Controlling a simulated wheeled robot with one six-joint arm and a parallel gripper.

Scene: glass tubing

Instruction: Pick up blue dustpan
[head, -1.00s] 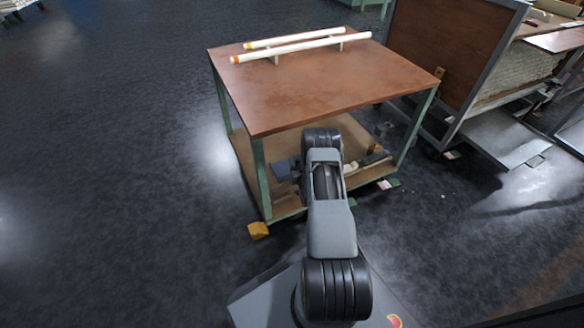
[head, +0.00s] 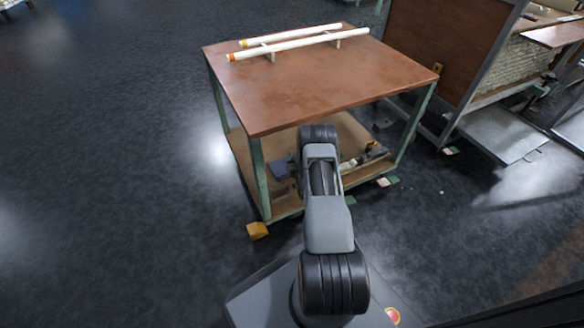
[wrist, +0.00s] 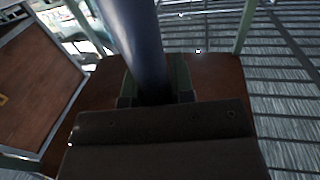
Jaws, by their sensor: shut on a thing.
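In the wrist view, my gripper (wrist: 155,90) is shut on a thick, dark blue shaft, which I take to be the handle of the blue dustpan (wrist: 137,42). The shaft runs from between the fingers to the top edge of the view. In the head view, a dark blue piece (head: 281,169) shows at the lower shelf, just left of my arm, and looks like part of the dustpan. My arm hides the gripper there. I cannot tell whether the dustpan touches the shelf.
The table's brown top (head: 300,90) overhangs the lower shelf (head: 240,150), with green legs at the corners. Two white tubes (head: 285,42) lie on supports on top. Dark items (head: 374,149) sit right of my arm. A yellow block (head: 257,230) lies by the front leg.

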